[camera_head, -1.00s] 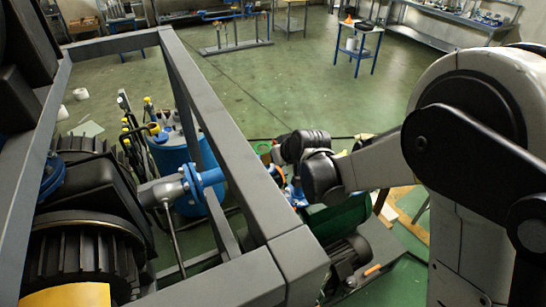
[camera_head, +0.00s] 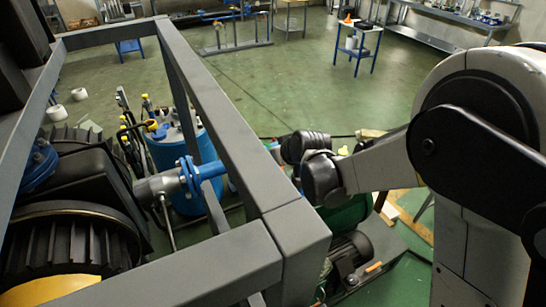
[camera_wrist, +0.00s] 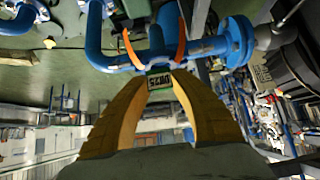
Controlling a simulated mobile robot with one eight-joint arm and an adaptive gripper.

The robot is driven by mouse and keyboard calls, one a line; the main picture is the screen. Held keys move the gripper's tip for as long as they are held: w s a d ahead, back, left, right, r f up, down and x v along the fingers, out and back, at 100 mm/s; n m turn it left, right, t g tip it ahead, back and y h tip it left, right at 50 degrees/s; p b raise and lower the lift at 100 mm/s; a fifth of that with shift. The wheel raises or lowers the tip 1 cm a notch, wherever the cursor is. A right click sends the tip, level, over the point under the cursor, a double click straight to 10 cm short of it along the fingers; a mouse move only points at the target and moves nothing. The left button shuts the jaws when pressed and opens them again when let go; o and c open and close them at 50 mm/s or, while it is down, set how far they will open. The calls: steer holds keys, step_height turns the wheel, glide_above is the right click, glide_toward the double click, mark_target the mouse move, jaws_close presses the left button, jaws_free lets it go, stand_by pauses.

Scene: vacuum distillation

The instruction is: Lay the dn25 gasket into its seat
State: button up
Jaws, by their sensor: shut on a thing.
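My gripper (camera_wrist: 158,84) shows in the wrist view as two yellow fingers shut on the tag (camera_wrist: 159,79) marked DN25. Two orange arcs of the dn25 gasket (camera_wrist: 182,42) rise beyond the tag, one on each side. The ring's far part is out of view or hidden. A blue pipe (camera_wrist: 110,60) runs behind the gasket to a blue flange (camera_wrist: 238,40) at its right; the gasket looks apart from this flange. In the head view, a blue flange (camera_head: 188,178) sits on the pipework behind the grey frame. The frame hides my gripper there, and I cannot tell which face is the seat.
The grey frame (camera_head: 215,115) stands between the head camera and the pipework. A blue drum (camera_head: 178,150) stands behind the flange. A dark motor (camera_head: 348,255) lies low beside the frame. Open green floor (camera_head: 290,85) lies beyond.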

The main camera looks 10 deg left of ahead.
step_height(320, 180, down, 2)
steer(key=shift+b, duration=0.65)
steer(key=shift+b, duration=0.7)
stand_by(1.2)
steer(key=shift+f+b, duration=0.85)
steer(key=shift+b, duration=0.05)
steer(key=o, duration=1)
steer(key=shift+s+d+r, duration=0.1)
steer(key=shift+r, duration=0.05)
steer(key=v, duration=1.2)
